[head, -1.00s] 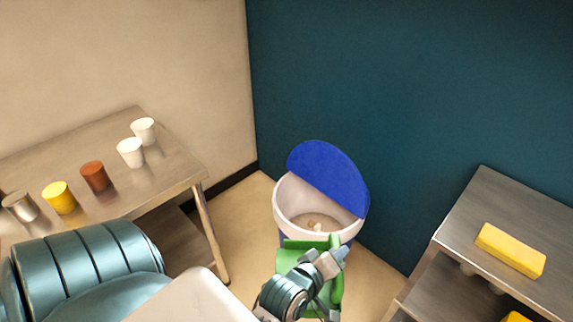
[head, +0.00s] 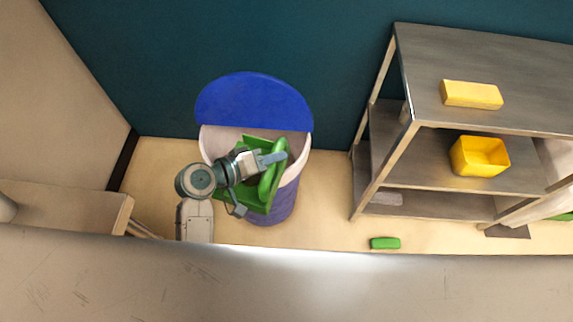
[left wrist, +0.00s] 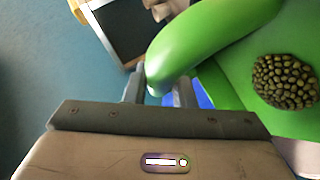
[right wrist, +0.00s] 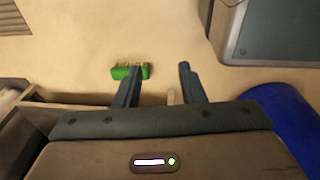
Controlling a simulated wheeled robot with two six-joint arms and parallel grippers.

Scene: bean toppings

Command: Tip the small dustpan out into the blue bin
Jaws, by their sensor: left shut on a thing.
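The green small dustpan (head: 259,201) is over the opening of the blue bin (head: 286,205), tilted in the head view. My left gripper (head: 272,158) is shut on the dustpan's handle. In the left wrist view the green handle (left wrist: 215,38) lies at the fingers (left wrist: 158,92), and a heap of greenish-brown beans (left wrist: 285,82) rests on the dustpan. The bin's blue half lid (head: 255,100) stands up behind the white inner rim (head: 293,170). My right gripper (right wrist: 160,82) is open and empty, with its fingers apart above the floor; it is not in the head view.
A steel shelf (head: 480,60) stands right of the bin, with a yellow block (head: 471,94) on top and a yellow box (head: 480,155) below. A green brush (head: 385,243) lies on the floor and shows in the right wrist view (right wrist: 130,72). Floor between bin and shelf is clear.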

